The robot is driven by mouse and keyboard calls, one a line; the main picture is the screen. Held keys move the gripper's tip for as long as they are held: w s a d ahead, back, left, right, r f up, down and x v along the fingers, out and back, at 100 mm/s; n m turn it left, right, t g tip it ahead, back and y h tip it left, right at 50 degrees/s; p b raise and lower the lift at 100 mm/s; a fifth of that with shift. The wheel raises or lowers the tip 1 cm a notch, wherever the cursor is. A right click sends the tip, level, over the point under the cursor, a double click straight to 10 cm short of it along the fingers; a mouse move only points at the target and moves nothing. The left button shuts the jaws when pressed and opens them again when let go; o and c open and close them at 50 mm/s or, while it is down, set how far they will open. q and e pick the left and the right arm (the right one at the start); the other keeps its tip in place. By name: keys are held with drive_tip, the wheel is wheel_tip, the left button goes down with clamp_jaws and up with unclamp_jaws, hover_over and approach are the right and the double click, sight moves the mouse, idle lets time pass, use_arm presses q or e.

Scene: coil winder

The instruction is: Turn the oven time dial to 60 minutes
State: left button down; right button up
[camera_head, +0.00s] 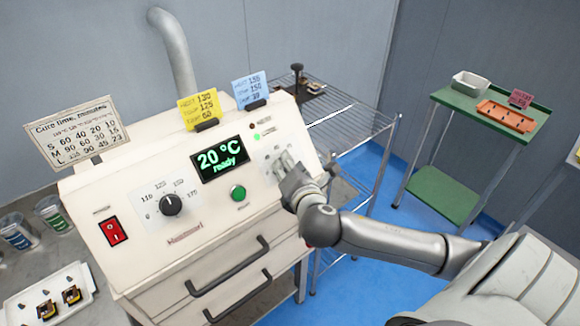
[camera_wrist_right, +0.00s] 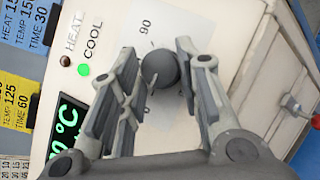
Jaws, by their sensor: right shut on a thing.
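The oven (camera_head: 190,235) is a cream box with a sloped control panel. My right gripper (camera_head: 283,163) reaches its right end and covers most of the time dial there. In the right wrist view the time dial (camera_wrist_right: 160,69) is a dark grey round knob between the fingers of my right gripper (camera_wrist_right: 157,62), which is shut on it. A "90" shows on the white plate above the knob; a "0" shows below it, partly hidden. I cannot read the dial's pointer. The display (camera_head: 220,158) reads "20 °C ready". My left gripper is not in view.
A temperature dial (camera_head: 171,204), a green button (camera_head: 238,193) and a red switch (camera_head: 112,231) sit on the panel. The green COOL lamp (camera_wrist_right: 84,70) is lit. A cure-time card (camera_head: 77,132), yellow note (camera_head: 200,107) and blue note (camera_head: 251,88) stand on top.

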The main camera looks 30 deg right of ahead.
drive_tip(key=m+g+p, duration=0.1)
drive_tip(key=m+p, duration=0.2)
drive_tip(key=p, duration=0.1)
drive_tip(key=m+g+p, duration=0.2)
drive_tip(key=m+p, duration=0.1)
drive_tip(key=p, duration=0.2)
drive_tip(key=r+m+g+h+p, duration=0.1)
drive_tip(key=m+p, duration=0.2)
drive_tip(key=p, duration=0.1)
drive_tip(key=shift+w+a+g+p, duration=0.2)
drive_tip(key=shift+g+p, duration=0.1)
drive_tip(key=shift+f+m+g+p, duration=0.1)
drive_tip(key=shift+m+g+p, duration=0.3)
drive_tip(key=shift+m+p, duration=0.45)
drive_tip(key=shift+f, duration=0.1)
drive_tip(key=o, duration=1)
drive_tip(key=shift+w+d, duration=0.1)
drive_tip(key=v, duration=1.2)
